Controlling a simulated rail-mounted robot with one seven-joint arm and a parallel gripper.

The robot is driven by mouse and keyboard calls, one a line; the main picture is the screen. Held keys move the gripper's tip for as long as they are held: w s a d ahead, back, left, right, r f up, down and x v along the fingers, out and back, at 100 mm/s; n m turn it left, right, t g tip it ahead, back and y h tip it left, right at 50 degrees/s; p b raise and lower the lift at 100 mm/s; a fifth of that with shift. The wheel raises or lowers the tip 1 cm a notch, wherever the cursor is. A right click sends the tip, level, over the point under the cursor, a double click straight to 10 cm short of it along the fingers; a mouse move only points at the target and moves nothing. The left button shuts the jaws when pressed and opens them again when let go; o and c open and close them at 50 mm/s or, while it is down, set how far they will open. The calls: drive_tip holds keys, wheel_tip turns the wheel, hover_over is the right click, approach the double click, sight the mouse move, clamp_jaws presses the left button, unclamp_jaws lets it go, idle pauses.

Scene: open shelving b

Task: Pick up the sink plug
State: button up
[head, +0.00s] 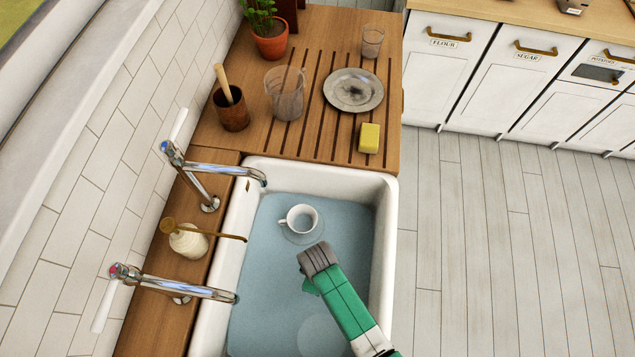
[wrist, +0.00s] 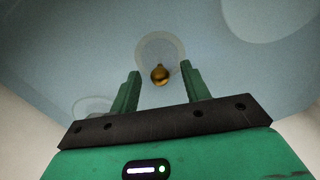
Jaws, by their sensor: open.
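A small round brass piece (wrist: 160,75), which looks like the sink plug, shows in the wrist view inside a pale ring on the blue-grey sink bottom. My gripper (wrist: 160,69) is open. Its two green fingers stand on either side of the brass piece in the wrist view, and nothing is held. I cannot tell how far the fingertips are above it. In the head view my gripper (head: 309,287) reaches down into the white sink (head: 385,250). The plug is not visible there, hidden by my arm or the water.
A white cup (head: 299,219) on a saucer is in the sink, beyond my gripper. A pale disc (head: 316,334) lies nearer. Two taps (head: 225,169) (head: 185,287) overhang the left rim. A yellow sponge (head: 369,138), plate (head: 353,90) and glass jug (head: 285,93) stand on the drainboard.

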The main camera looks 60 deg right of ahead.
drive_tip(key=shift+w+f, duration=0.1)
drive_tip(key=shift+f, duration=0.75)
clamp_jaws()
drive_tip(key=shift+r, duration=0.55)
drive_tip(key=r, duration=0.1)
drive_tip(key=p, duration=0.1)
drive_tip(key=r, duration=0.1)
drive_tip(key=shift+s+a+r, duration=0.35)
drive_tip(key=shift+a, duration=0.05)
drive_tip(key=s+a, duration=0.3)
drive_tip(key=a, duration=0.1)
drive_tip(key=s+a+r+p, duration=0.1)
drive_tip(key=s+a, duration=0.2)
drive_tip(key=a, duration=0.1)
drive_tip(key=s+a, duration=0.2)
drive_tip(key=a, duration=0.2)
drive_tip(key=shift+s+a+r+p, duration=0.1)
drive_tip(key=shift+s+r+p, duration=0.05)
drive_tip(key=shift+s+p, duration=0.25)
